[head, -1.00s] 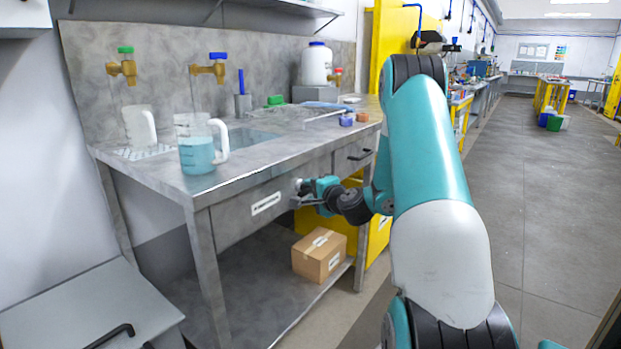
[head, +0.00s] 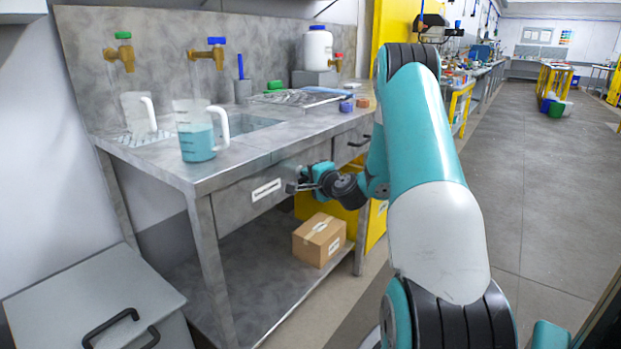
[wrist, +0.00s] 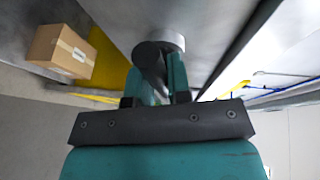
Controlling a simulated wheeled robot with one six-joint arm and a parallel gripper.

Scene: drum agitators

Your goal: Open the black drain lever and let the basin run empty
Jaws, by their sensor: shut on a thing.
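The black drain lever (wrist: 152,66) shows in the wrist view, running from a dark round hub (wrist: 158,47) on the grey bench front. My gripper (wrist: 156,80) has its two teal fingers on either side of the lever, shut on it. In the head view my gripper (head: 298,186) is at the bench front, just right of a white label; the lever is mostly hidden there. The basin (head: 240,126) is sunk in the bench top, partly hidden by a jug. Its water level is too unclear to tell.
A jug of blue liquid (head: 198,140) stands near the bench's front edge, with an empty jug (head: 137,113) behind it. Brass taps (head: 207,53) are on the back panel. A cardboard box (head: 319,240) sits on the lower shelf. The aisle at right is clear.

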